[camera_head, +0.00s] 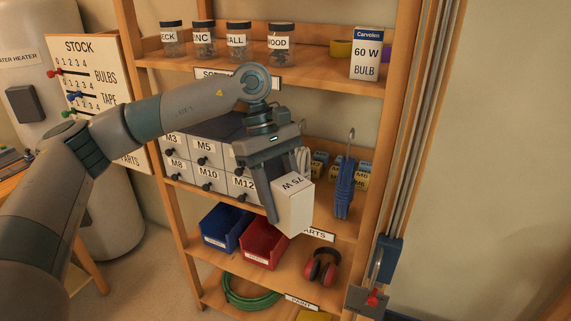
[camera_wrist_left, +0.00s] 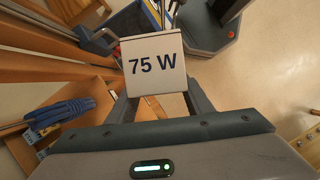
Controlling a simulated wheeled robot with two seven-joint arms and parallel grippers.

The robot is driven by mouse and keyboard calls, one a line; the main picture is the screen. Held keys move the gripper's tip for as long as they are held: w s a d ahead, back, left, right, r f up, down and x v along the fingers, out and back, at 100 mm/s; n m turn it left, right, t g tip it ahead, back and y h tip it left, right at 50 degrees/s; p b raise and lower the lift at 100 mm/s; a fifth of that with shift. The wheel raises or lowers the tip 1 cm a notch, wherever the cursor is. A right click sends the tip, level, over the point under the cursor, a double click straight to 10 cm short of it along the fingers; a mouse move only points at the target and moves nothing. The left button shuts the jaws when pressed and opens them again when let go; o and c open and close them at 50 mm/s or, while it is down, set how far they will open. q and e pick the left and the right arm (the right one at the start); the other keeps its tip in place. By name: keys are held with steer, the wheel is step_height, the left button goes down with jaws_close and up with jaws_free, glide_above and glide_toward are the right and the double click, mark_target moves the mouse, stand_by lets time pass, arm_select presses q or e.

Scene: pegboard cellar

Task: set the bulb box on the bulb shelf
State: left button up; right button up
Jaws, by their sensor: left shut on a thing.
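A white bulb box marked 75 W (camera_head: 294,207) is held in my left gripper (camera_head: 285,200), whose fingers are shut on it. In the head view the box hangs in front of the shelf unit, at about the height of the middle shelf. Its 75 W face also shows in the left wrist view (camera_wrist_left: 153,64), between the fingers. Another bulb box marked 60 W BULB (camera_head: 367,55) stands upright at the right end of the upper shelf (camera_head: 300,76). My right gripper is not in view.
Small drawers (camera_head: 207,172), a hanging blue rope or glove bundle (camera_head: 344,188) and small boxes (camera_head: 320,163) are behind my gripper. Bins (camera_head: 263,247) and red earmuffs (camera_head: 321,266) sit lower.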

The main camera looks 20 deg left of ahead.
arm_select(q)
steer(key=s+f+m+g+y, duration=0.2)
steer(key=s+f+m+y, duration=0.2)
steer(key=s+f+m, duration=0.5)
step_height(320, 180, down, 5)
steer(key=m, duration=0.3)
steer(key=shift+s+d+r+m, duration=0.15)
steer(key=shift+s+d+m, duration=0.15)
steer(key=shift+d, duration=0.1)
steer(key=shift+g, duration=0.3)
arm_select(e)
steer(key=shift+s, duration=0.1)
